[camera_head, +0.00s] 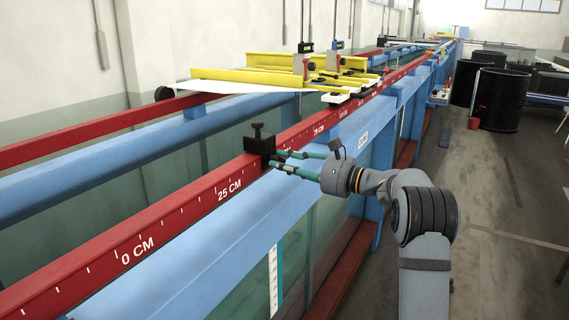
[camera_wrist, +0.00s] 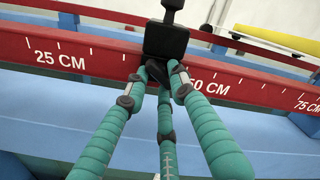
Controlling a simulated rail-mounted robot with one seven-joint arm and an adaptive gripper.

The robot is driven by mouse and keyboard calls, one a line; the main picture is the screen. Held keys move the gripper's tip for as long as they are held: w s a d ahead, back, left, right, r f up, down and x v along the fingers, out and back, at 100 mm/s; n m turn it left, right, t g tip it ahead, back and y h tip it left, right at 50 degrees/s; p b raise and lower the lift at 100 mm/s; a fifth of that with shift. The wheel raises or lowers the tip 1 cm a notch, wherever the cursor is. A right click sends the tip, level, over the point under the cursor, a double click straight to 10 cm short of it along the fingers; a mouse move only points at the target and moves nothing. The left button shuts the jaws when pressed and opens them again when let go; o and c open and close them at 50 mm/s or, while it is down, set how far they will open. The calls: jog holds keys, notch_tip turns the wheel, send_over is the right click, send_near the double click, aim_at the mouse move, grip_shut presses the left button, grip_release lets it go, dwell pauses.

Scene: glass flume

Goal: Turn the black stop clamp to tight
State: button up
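The black stop clamp (camera_head: 259,141) sits on the red rail (camera_head: 220,186) just past the 25 CM mark. It is a block with a T-shaped knob on top. In the wrist view the clamp (camera_wrist: 165,40) is at the top centre, between the 25 CM and 50 CM marks, with its knob cut off by the upper edge. My gripper (camera_head: 279,159) has teal fingers with dark tips and reaches in from the right. In the wrist view the fingertips (camera_wrist: 161,70) converge at the lower front of the block, below the knob. Contact and grip are unclear.
Blue beams (camera_head: 215,244) and glass walls run along the flume beside the red rail. A yellow-framed carriage (camera_head: 290,75) with upright gauges spans the rails farther along. Black drums (camera_head: 502,99) stand at the right. The aisle floor (camera_head: 500,230) is mostly clear.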

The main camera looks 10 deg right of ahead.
grip_shut()
jog(key=shift+m, duration=0.3)
jog(key=shift+s+a+r+m+p, duration=0.1)
jog(key=shift+m+p, duration=0.65)
jog(key=shift+m, duration=1.25)
jog(key=shift+s+a+r+m+p, duration=0.1)
jog(key=shift+m+p, duration=0.7)
jog(key=shift+m, duration=1.2)
jog(key=shift+s+m+p, duration=0.1)
jog(key=shift+m+p, duration=0.65)
jog(key=shift+m, duration=1.25)
jog(key=shift+o, duration=1.8)
grip_release()
jog(key=shift+o, duration=0.3)
